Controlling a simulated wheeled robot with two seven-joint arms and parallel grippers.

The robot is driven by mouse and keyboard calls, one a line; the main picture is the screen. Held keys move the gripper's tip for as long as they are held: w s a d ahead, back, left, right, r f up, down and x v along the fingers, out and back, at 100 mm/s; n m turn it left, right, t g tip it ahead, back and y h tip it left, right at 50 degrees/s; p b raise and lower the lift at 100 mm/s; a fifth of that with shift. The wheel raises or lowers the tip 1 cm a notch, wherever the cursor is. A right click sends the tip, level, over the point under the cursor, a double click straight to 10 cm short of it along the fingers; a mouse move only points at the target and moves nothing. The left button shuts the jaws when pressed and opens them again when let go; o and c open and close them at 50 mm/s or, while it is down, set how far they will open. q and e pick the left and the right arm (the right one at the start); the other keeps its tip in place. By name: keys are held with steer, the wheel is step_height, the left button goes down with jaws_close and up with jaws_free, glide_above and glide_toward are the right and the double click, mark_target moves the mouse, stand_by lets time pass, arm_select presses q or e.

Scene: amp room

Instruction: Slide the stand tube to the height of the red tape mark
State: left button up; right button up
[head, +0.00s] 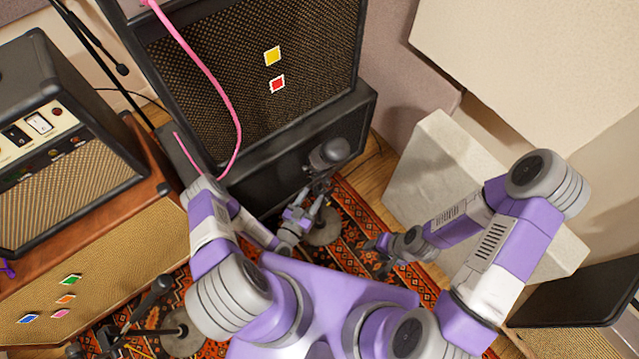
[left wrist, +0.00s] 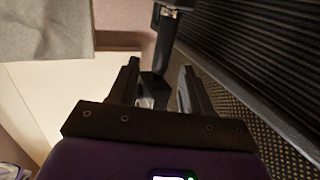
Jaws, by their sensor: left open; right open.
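A short microphone stand rises from a round grey base (head: 325,228) on the rug, with a dark microphone (head: 330,153) at its top. My left gripper (head: 312,204) is at the stand, beside its upright. In the left wrist view the left gripper (left wrist: 158,75) is open, with a dark stand part (left wrist: 165,42) showing beyond and between its fingers. I cannot tell whether they touch it. The red tape mark on the tube cannot be made out. My right gripper (head: 380,257) is open, low over the rug, to the right of the stand and apart from it.
A black speaker cabinet (head: 250,60) with yellow and red square stickers stands behind, a pink cable (head: 200,65) hanging over it. An amp (head: 60,140) is at left. A second stand (head: 150,305) is front left. A pale block (head: 450,180) is at right.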

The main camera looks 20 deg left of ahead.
mark_target(320, 182)
arm_select(q)
steer(key=shift+t, duration=0.3)
steer(key=b+x, duration=0.2)
steer(key=x, duration=0.4)
steer(key=shift+a, duration=0.15)
steer(key=shift+w+r, duration=0.1)
steer(key=shift+w, duration=0.55)
jaws_close()
